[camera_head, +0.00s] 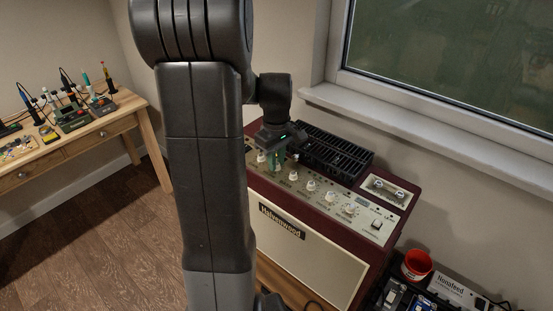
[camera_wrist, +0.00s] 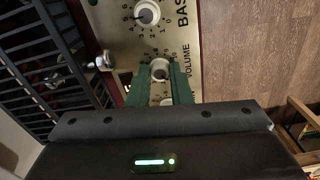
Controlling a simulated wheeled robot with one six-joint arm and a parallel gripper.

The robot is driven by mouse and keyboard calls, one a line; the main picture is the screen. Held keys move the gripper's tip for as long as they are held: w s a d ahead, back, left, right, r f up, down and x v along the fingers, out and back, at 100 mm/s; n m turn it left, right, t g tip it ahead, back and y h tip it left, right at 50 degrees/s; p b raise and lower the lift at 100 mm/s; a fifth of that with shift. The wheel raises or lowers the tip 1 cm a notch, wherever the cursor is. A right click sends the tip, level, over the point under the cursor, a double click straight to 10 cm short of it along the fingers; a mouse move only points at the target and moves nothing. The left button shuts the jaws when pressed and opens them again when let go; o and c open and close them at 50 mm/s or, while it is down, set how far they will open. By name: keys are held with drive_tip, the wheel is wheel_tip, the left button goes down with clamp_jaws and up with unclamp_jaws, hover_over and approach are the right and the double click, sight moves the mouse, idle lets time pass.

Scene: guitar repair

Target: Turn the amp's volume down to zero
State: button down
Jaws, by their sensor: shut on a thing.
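The amp (camera_head: 318,243) is a dark red cabinet with a cream front and a cream control panel on top carrying a row of white knobs. In the wrist view the volume knob (camera_wrist: 160,70) is white, with numbers round it and the word VOLUME beside it. My gripper (camera_wrist: 160,82) has its green fingers on either side of this knob and is shut on it. In the head view my gripper (camera_head: 275,158) points down at the left part of the panel. The fingers partly cover the dial, and I cannot read the knob's setting.
The bass knob (camera_wrist: 147,14) is close by on the same panel. A black slatted grille (camera_head: 332,150) stands behind the knobs. A red cup (camera_head: 416,265) is at the amp's right. A wooden workbench (camera_head: 75,140) with tools stands at the left, with open floor before it.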

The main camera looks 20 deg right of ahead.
drive_tip(key=shift+n, duration=2.1)
drive_tip(key=c, duration=1.3)
unclamp_jaws()
wheel_tip(320, 180, up, 14)
drive_tip(key=shift+f+b, duration=0.1)
drive_tip(key=shift+b, duration=0.2)
wheel_tip(320, 180, down, 14)
drive_tip(key=shift+r+p, duration=0.1)
drive_tip(key=shift+p, duration=0.2)
